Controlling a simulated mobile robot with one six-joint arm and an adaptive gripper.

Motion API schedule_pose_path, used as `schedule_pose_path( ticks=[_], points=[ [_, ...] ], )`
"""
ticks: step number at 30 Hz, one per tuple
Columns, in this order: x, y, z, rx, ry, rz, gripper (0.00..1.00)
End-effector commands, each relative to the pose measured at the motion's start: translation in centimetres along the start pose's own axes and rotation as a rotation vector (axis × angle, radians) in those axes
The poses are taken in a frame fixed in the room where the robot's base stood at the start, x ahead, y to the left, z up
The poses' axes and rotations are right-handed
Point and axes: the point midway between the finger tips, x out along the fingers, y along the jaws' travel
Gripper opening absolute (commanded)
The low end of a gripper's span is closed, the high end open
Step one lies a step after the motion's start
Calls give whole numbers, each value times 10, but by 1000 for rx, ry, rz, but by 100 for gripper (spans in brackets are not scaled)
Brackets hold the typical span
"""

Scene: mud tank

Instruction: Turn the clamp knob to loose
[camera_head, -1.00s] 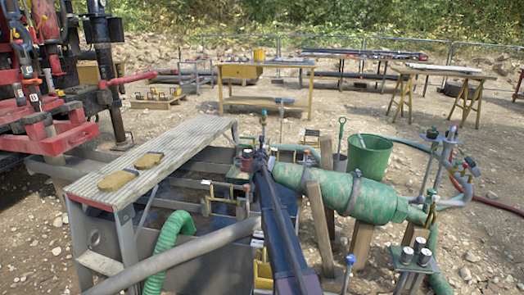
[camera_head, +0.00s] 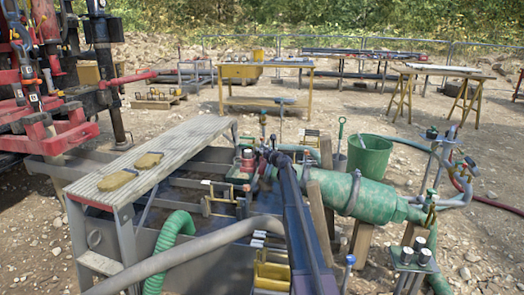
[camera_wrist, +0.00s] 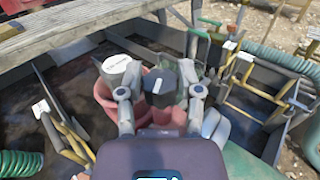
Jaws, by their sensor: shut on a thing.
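The clamp knob (camera_wrist: 158,84) is a dark round knob with a white pointer mark on top, seen in the wrist view above a reddish body. My gripper (camera_wrist: 161,98) has one finger on each side of it and is shut on it. The knob's lower part is partly hidden by the gripper. In the head view my gripper (camera_head: 272,156) is at the far end of my dark arm, by the tank's back edge and the left end of the green cylinder. The knob cannot be made out clearly there.
A white-topped cylinder (camera_wrist: 117,68) stands close beside the left finger. A grated walkway (camera_head: 165,160) with yellow gloves borders the tank at left. The green cylinder (camera_head: 370,194) and wooden posts stand close at right. Hoses (camera_head: 190,262) cross the front.

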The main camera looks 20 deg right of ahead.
Motion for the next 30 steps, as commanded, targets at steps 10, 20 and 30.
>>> schedule_pose_path(
  ticks=[10, 20, 30],
  points=[
    [2, -1, 0, 2, -1, 16, 0],
    [2, -1, 0, 2, -1, 16, 82],
    [0, 0, 0, 1, 0, 17, 82]
  ],
)
